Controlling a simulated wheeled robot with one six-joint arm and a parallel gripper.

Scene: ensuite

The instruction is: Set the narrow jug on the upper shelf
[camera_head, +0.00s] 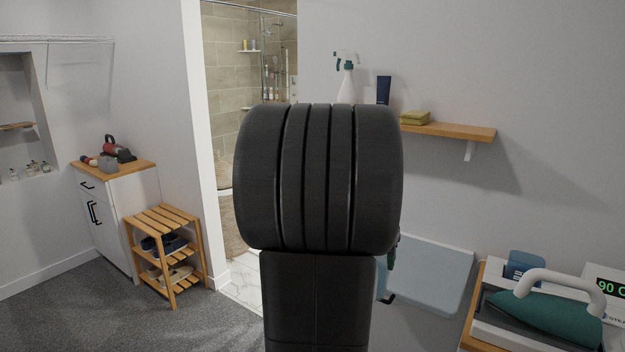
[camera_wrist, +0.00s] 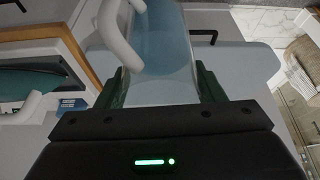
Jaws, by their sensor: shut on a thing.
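In the wrist view, my gripper (camera_wrist: 158,90) is shut on a clear jug (camera_wrist: 176,82) with a white curved handle (camera_wrist: 117,38) and a bluish tint inside. Its green fingers press on both sides of the jug. The jug's far end runs out of the top of the picture. In the head view, my arm hides the jug and nearly all of my gripper; only a bit of dark green shows at the arm's right edge. A wooden wall shelf (camera_head: 465,131) is on the right wall, its left part hidden by my arm. I cannot tell whether it is the upper shelf.
On the wall shelf are a spray bottle (camera_head: 346,84), a dark tube (camera_head: 383,90) and a sponge (camera_head: 415,117); its right end is bare. An iron (camera_head: 545,317) and a blue container (camera_head: 522,264) are lower right. A slatted rack (camera_head: 167,216) holds shoes at left.

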